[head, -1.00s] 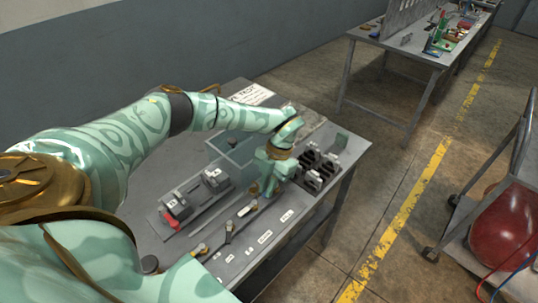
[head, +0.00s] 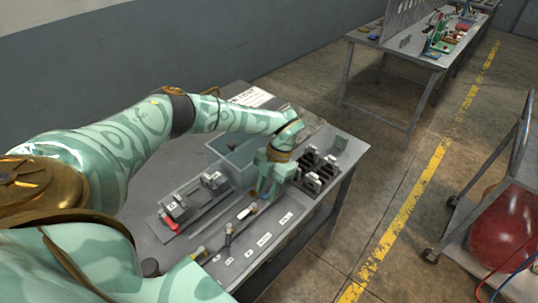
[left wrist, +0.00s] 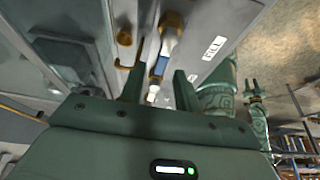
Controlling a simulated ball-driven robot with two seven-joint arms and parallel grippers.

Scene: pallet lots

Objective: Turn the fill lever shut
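My left gripper (head: 263,196) points down at the bench's front strip, beside a pale-and-brass lever part (head: 247,211). In the left wrist view its two fingers (left wrist: 158,88) stand apart. The fill lever (left wrist: 160,66), with a pale fitting and a blue part, shows in the gap between them. I cannot tell whether a finger touches it. The FILL label (left wrist: 213,46) lies right of the lever. The lever's far end is partly hidden. A teal two-pronged gripper (left wrist: 253,87), seemingly my right one, shows small at right, its prongs apart.
More levers (head: 228,232) and white labels (head: 264,239) line the front of the bench. Behind them are a fixture with blocks (head: 178,209) and a grey-green open bin (head: 232,150). A rack of dark parts (head: 318,170) stands close right of my gripper.

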